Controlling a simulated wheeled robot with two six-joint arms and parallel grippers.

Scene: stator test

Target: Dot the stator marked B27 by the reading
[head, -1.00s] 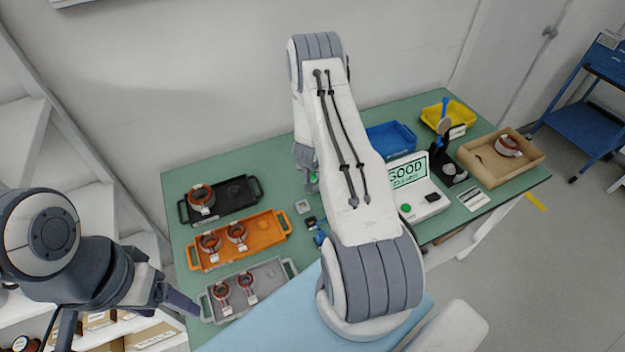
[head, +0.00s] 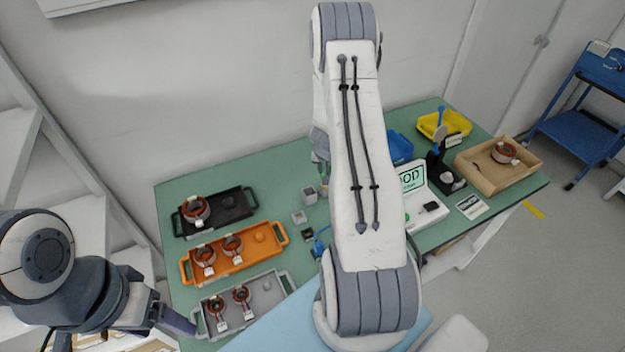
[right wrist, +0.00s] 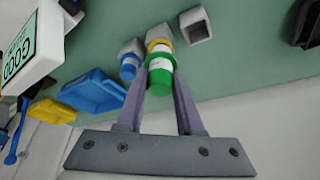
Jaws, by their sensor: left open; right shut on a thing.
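Stators with copper-coloured windings and white tags sit in trays in the head view: one (head: 195,207) in the black tray, two (head: 232,244) in the orange tray, two (head: 242,295) in the grey tray. Another stator (head: 505,152) is in the tan box at the right. The tags are too small to read. My right gripper (right wrist: 161,78) is shut on a green marker (right wrist: 160,80); in the head view my arm mostly hides it. My left gripper (head: 178,320) is open and empty, left of the grey tray (head: 270,306).
A tester screen (head: 412,180), partly behind my right arm, shows green lettering; the right wrist view reads "GOOD". A blue marker (right wrist: 129,66) stands near grey holders, one empty (right wrist: 195,26). Blue tray (right wrist: 93,92) and yellow tray (right wrist: 52,111) lie beyond.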

